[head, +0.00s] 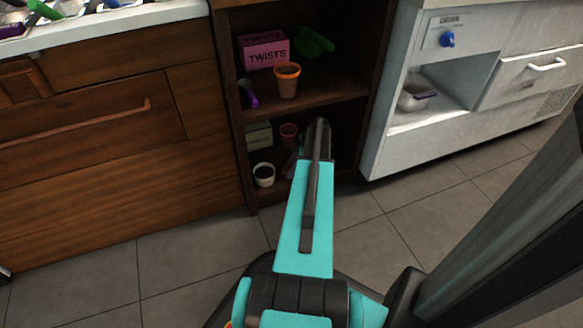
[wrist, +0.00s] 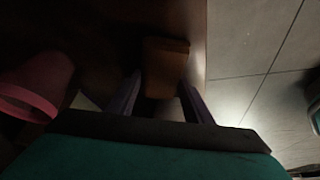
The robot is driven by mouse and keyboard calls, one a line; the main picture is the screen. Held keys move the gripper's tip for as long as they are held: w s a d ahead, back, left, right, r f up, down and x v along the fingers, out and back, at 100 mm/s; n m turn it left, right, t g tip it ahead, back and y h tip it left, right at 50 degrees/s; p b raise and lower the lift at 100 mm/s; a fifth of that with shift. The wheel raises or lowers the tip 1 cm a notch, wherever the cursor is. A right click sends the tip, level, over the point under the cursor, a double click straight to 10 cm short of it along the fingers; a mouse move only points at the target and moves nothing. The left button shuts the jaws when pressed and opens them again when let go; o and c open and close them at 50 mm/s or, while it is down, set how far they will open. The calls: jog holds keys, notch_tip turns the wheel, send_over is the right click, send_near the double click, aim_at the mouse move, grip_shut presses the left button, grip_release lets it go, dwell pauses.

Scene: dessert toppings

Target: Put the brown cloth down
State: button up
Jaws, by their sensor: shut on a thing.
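The brown cloth (wrist: 166,58) shows in the wrist view as a small folded brown piece between the fingertips. My gripper (wrist: 162,88) is shut on it. The cloth is over or against the dark shelf board, close to its edge; the picture is too dark to tell whether it touches the board. In the head view my arm reaches into the lower level of the brown shelf unit (head: 228,80). The arm hides the cloth and most of the gripper there.
A pink cup (wrist: 35,88) is left of the gripper; the head view shows a reddish cup (head: 289,133) there. A white cup (head: 263,175) stands at the lower shelf's front left. A pink box (head: 264,50) and an orange-rimmed pot (head: 287,82) are above.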

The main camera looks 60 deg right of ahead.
jog(key=o, duration=1.4)
jog(key=shift+s+d+r+p, duration=0.2)
jog(key=shift+r+p, duration=0.15)
jog(key=shift+r, duration=0.3)
jog(key=p+v, duration=0.2)
jog(key=v, duration=0.2)
jog(key=shift+s+d+r, duration=0.1)
jog(key=shift+s+r, duration=0.05)
jog(key=shift+s, duration=0.1)
jog(key=s+d+p, duration=0.1)
jog(key=s+d, duration=0.1)
jog(key=s, duration=0.1)
jog(key=s+d+p, duration=0.1)
jog(key=s+d, duration=0.1)
jog(key=s, duration=0.1)
jog(key=s+d+p, duration=0.1)
jog(key=s, duration=0.3)
jog(key=shift+d+f+p, duration=0.3)
jog(key=shift+d+p, duration=0.05)
jog(key=shift+d, duration=0.05)
jog(key=shift+w, duration=0.1)
